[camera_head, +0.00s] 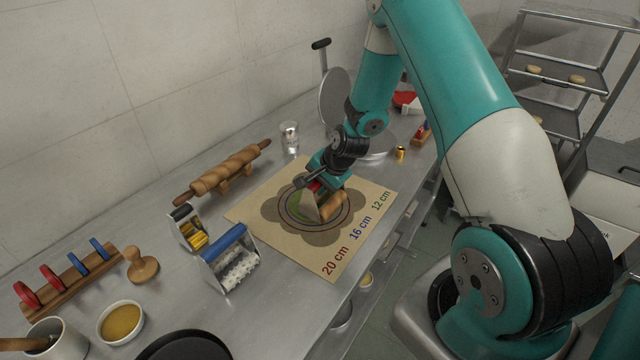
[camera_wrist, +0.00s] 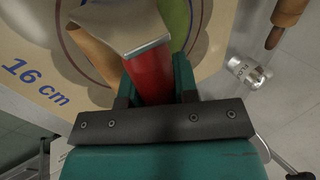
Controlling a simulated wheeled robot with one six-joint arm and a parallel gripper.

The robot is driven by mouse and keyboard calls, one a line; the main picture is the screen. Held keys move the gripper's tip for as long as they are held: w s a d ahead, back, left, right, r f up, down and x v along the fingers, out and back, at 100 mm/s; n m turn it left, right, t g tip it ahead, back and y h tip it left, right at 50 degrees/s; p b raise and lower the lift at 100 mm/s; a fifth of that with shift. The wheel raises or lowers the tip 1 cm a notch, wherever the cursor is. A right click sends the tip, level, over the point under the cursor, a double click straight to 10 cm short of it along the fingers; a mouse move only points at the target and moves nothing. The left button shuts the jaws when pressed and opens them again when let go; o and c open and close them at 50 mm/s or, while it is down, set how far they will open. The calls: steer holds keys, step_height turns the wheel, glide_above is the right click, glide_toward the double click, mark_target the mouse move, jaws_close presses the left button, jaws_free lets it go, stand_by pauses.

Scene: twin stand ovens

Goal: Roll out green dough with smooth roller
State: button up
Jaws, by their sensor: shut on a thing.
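The green dough (camera_head: 297,208) lies flat on the printed brown mat (camera_head: 300,255), inside its ring marks. It shows partly in the wrist view (camera_wrist: 176,22). My gripper (camera_head: 322,184) is shut on the red handle of a smooth wooden roller (camera_head: 333,205) with a pale metal frame. In the wrist view the red handle (camera_wrist: 152,82) sits between the jaws, and the wooden drum (camera_wrist: 97,55) shows beside the frame. The roller is over the right part of the dough and hides some of it. I cannot tell whether the drum touches the dough.
A spiral-carved rolling pin (camera_head: 225,172) rests left of the mat. A glass shaker (camera_head: 289,138) stands behind. A wooden stamp (camera_head: 141,266) and a bowl (camera_head: 121,322) are nearer.

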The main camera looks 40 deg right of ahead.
steer(key=shift+w+a+r, duration=0.1)
steer(key=shift+w+a, duration=0.1)
steer(key=shift+w, duration=0.25)
steer(key=shift+w+a, duration=0.15)
steer(key=shift+w, duration=0.3)
steer(key=shift+w+a+f+b, duration=0.15)
steer(key=shift+w+a+b, duration=0.1)
steer(key=shift+w, duration=0.45)
steer(key=shift+w+a+f+b, duration=0.2)
steer(key=shift+w+a, duration=0.1)
steer(key=shift+w, duration=0.35)
steer(key=shift+w+a+f+b, duration=0.1)
steer(key=shift+w+a+b, duration=0.15)
steer(key=shift+w, duration=0.45)
steer(key=shift+s, duration=0.1)
steer(key=shift+r, duration=0.25)
steer(key=shift+r+p, duration=1.9)
steer(key=shift+r, duration=0.9)
